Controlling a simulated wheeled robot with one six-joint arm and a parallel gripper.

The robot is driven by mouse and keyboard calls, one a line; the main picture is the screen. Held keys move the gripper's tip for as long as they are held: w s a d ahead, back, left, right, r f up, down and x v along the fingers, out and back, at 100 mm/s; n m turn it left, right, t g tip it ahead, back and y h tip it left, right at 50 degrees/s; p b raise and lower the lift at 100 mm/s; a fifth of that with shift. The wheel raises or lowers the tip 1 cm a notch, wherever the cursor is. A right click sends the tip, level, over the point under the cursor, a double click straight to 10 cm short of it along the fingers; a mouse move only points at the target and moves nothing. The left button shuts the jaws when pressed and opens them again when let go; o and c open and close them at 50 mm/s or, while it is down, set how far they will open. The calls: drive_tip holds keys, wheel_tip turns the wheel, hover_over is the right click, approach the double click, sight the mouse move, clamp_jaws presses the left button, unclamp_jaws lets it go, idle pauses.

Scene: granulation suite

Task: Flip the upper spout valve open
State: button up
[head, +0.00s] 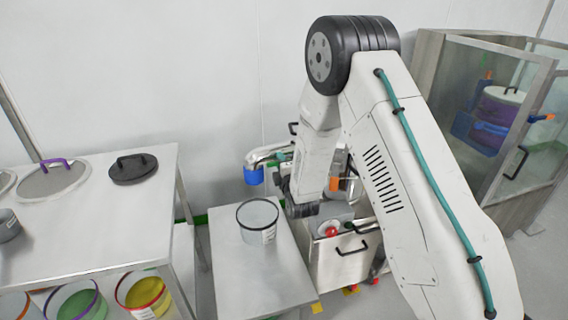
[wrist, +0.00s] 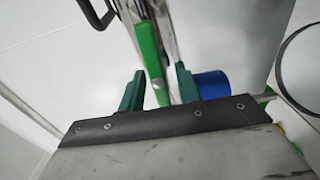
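In the wrist view, a bright green lever (wrist: 149,52), which looks like the spout valve's handle, runs alongside a metal pipe or edge. My gripper (wrist: 158,80) has its two dark green fingers on either side of the lever's lower end. The lever is close to the left finger, and a gap shows before the right finger, so the gripper looks open; I cannot tell whether they touch. A blue cylindrical part (wrist: 210,84) is just right of the right finger. In the head view, a pale spout (head: 268,152) with a blue collar (head: 253,176) shows left of my wrist; my fingers are mostly hidden.
A bench (head: 100,225) with lids stands left. A steel cart with a black handle (head: 352,248) is below my arm. A glass-fronted cabinet (head: 490,110) stands right. A dark handle (wrist: 98,14) is upper left in the wrist view.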

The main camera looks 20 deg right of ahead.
drive_tip(key=s, duration=0.7)
drive_tip(key=shift+s, duration=0.4)
idle(0.3)
